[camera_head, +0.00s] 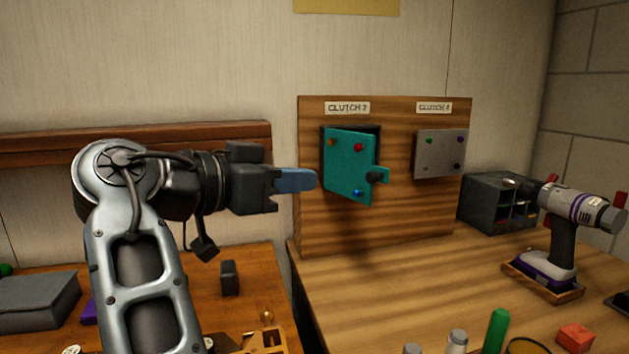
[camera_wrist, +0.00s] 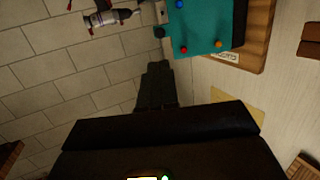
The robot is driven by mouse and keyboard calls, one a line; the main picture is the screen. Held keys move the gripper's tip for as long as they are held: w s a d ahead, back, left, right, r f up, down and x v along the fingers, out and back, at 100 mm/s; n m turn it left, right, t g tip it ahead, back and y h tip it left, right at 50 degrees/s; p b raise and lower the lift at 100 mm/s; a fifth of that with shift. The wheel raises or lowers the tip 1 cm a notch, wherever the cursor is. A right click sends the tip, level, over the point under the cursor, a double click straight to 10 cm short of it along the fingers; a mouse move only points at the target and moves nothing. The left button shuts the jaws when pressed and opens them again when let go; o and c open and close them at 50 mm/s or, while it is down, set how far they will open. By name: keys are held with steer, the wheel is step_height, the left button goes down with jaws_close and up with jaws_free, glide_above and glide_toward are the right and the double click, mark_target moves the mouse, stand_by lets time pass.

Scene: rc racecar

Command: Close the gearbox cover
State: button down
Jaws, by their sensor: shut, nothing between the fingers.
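The teal gearbox cover (camera_head: 345,163) hangs on the upright wooden board under the "CLUTCH 2" label. It stands partly open, swung out from a dark opening behind it, with a black knob (camera_head: 377,178) at its right edge. My gripper (camera_head: 312,180) is shut and empty, just left of the cover in the head view, with a small gap in the picture. I cannot tell its depth from the cover. In the wrist view the cover (camera_wrist: 207,25) shows at the top, beyond my dark gripper (camera_wrist: 156,72).
A closed grey cover (camera_head: 440,153) is on the board's right. A drill (camera_head: 563,235) stands on the bench at the right, near a dark organizer box (camera_head: 490,203). Small bottles and a red block (camera_head: 576,337) are at the bench front. The bench below the board is clear.

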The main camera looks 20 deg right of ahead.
mark_target(370, 177)
steer(key=p+x, duration=0.3)
steer(key=x, duration=0.9)
steer(key=shift+d+f, duration=0.1)
steer(key=shift+d, duration=0.1)
steer(key=shift+d, duration=0.1)
